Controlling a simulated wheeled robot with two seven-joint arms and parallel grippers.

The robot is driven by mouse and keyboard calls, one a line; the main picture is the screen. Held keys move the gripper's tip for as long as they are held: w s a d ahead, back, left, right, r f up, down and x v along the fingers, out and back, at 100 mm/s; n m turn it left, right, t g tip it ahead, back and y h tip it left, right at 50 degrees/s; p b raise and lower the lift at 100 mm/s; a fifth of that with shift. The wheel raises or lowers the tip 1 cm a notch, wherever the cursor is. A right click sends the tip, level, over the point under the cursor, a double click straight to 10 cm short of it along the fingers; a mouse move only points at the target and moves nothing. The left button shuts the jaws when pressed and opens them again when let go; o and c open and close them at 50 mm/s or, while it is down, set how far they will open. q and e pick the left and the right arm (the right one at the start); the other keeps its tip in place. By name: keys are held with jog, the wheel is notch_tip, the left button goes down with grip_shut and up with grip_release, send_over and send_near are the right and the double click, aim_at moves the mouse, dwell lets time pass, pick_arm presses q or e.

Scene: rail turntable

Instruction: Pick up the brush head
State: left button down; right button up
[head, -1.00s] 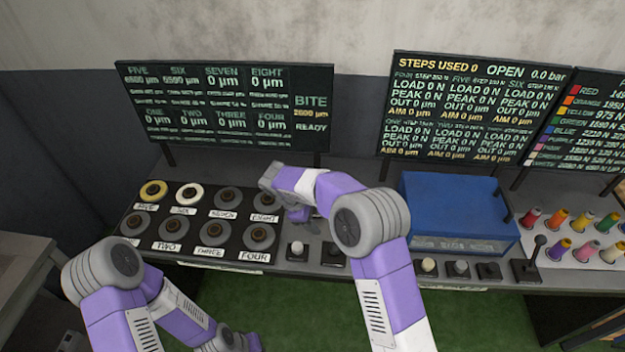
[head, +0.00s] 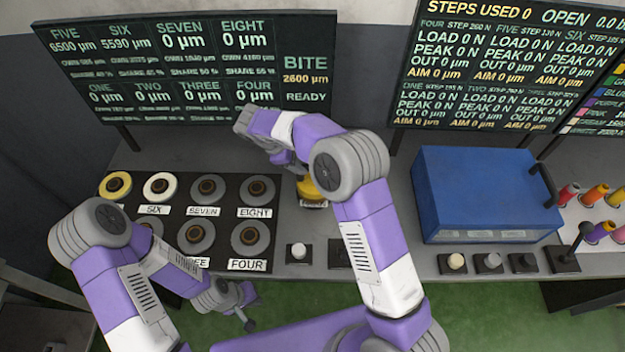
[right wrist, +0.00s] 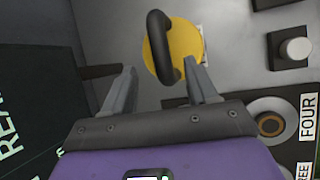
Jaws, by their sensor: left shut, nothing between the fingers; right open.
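A round yellow piece with a dark curved handle, which I take for the brush head (head: 309,189), stands on the bench right of the numbered pads. My right arm partly covers it in the head view. The yellow piece also shows in the right wrist view (right wrist: 186,42), its handle between and just beyond the fingertips. My right gripper (right wrist: 160,66) is open around empty space near the handle and does not clearly touch it. In the head view the right gripper (head: 292,160) is partly hidden by its own arm. My left gripper (head: 244,308) is shut and empty, low over the green floor before the bench.
A black panel of numbered round pads (head: 222,222) lies to the left, with yellow and white rings at the back left. A blue box (head: 480,195) stands to the right. Push buttons (head: 298,252) line the front edge. Display boards (head: 200,70) rise behind.

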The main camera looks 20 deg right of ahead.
jog(key=shift+w+d+f, duration=0.15)
jog(key=shift+d+f, duration=0.15)
jog(key=shift+f, duration=0.2)
jog(key=x, duration=0.6)
jog(key=shift+s+d, duration=0.25)
jog(key=shift+d, duration=0.05)
grip_shut()
jog(key=shift+r, duration=0.1)
dwell(0.6)
